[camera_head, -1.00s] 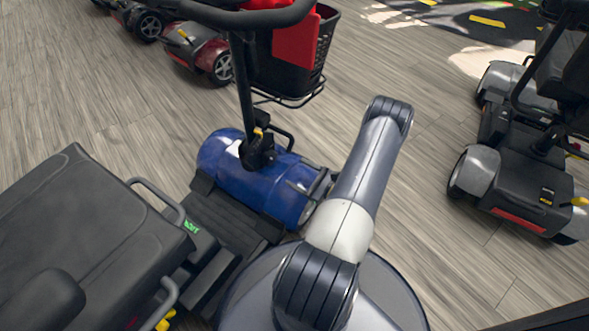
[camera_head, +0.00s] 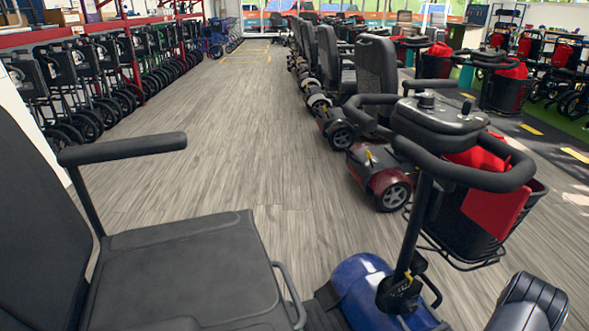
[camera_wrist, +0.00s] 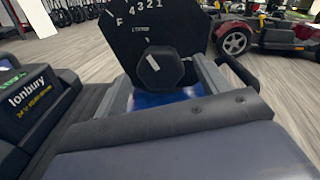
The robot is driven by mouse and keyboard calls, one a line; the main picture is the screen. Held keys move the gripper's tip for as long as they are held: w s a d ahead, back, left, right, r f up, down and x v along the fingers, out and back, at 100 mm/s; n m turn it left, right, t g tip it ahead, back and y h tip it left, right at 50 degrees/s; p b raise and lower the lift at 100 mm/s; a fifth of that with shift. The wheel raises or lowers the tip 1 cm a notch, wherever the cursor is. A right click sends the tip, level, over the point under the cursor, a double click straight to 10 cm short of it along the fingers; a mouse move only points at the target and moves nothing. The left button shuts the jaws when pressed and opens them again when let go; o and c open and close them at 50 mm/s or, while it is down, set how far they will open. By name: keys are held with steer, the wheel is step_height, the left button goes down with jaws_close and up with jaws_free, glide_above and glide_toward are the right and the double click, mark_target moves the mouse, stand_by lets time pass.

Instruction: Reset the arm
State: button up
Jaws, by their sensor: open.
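My gripper (camera_wrist: 161,75) shows in the wrist view as two grey jaws standing apart, above a broad grey part in the foreground. A black panel with white numbers, a letter F and a round black knob (camera_wrist: 160,68) appears between and beyond the jaws. I cannot tell whether the jaws touch it. In the head view only a dark, rounded part of my arm (camera_head: 530,303) shows at the lower right; my gripper is outside that view.
A blue scooter (camera_head: 362,285) with a black tiller and seat (camera_head: 180,265) stands close in front. A black basket (camera_head: 468,225) hangs on it. A red scooter (camera_head: 376,178) and several others line the right. Folded wheelchairs (camera_head: 95,85) line the left. The wooden aisle (camera_head: 215,130) is clear.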

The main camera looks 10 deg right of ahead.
steer(key=shift+x, duration=1)
